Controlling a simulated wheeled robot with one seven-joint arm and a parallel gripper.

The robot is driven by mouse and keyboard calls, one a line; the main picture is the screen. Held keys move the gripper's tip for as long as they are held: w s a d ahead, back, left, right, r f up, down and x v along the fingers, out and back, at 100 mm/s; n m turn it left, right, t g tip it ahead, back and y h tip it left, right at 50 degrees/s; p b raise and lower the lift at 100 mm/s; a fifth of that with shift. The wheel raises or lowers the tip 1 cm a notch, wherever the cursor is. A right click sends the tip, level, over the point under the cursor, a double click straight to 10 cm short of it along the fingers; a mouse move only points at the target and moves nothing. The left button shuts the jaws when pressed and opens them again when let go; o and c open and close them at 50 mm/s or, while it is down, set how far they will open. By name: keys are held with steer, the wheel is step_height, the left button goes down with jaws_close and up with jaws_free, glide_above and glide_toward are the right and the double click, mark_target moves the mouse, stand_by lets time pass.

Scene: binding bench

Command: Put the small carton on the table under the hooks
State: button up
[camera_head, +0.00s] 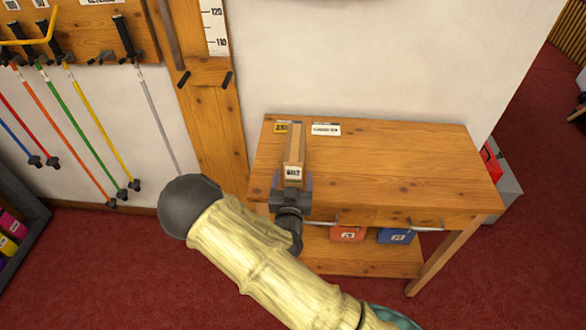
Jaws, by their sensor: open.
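The small carton (295,148), a narrow tan box with a white label on its near end, is on the wooden table (400,165), near its left end. My gripper (292,181) is at the carton's near end, over the table's front left part. Its fingers are open, one to each side of that end; whether they touch it I cannot tell. Two dark hooks (228,80) stick out of the wooden post on the wall, up and left of the table. The carton's underside is hidden.
The table's middle and right are clear. Red (347,234) and blue (397,236) boxes sit on the lower shelf. Several coloured rods hang at the left. A grey box (508,187) stands right of the table.

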steer(key=s, duration=0.4)
steer(key=shift+s+b, duration=0.25)
steer(key=shift+b, duration=0.05)
stand_by(0.4)
steer(key=d+f+m+g+h, duration=0.1)
steer(key=d+m+g, duration=0.2)
steer(key=d+g, duration=0.55)
steer(key=s+d+r+n+g, duration=0.1)
steer(key=s+d+r+g, duration=0.2)
steer(key=s, duration=0.4)
steer(key=s+d+r+n+g+y, duration=0.1)
steer(key=s+d+r+n+g, duration=0.1)
steer(key=s+d+r+g, duration=0.2)
steer(key=s+d+r, duration=0.2)
steer(key=s+r, duration=0.1)
steer(key=s, duration=0.1)
steer(key=shift+d+r+y, duration=0.2)
steer(key=shift+r+y, duration=0.1)
steer(key=shift+r, duration=0.05)
